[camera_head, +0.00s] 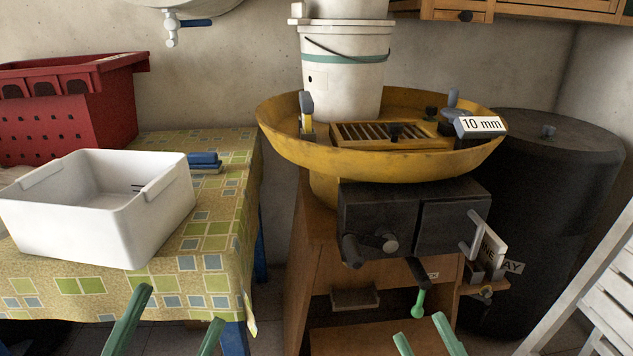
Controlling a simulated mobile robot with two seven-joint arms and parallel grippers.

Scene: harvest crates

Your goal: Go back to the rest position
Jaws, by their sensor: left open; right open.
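My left gripper (168,322) shows at the bottom edge, its two green fingers spread apart with nothing between them. It is in front of the table's front edge, below the white bin. My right gripper (422,336) shows at the bottom, right of centre, also with its green fingers apart and empty. It is in front of the wooden cabinet, below a green-tipped handle (419,300). Only the finger ends of both grippers are in view; the arms are hidden below the frame.
A table (215,240) with a patterned cloth holds a white bin (80,230), a red crate (105,110) and a blue item (204,160). A yellow pan machine (380,160) stands centre, with a white bucket (343,75). A black barrel (560,200) and white chair (600,280) stand right.

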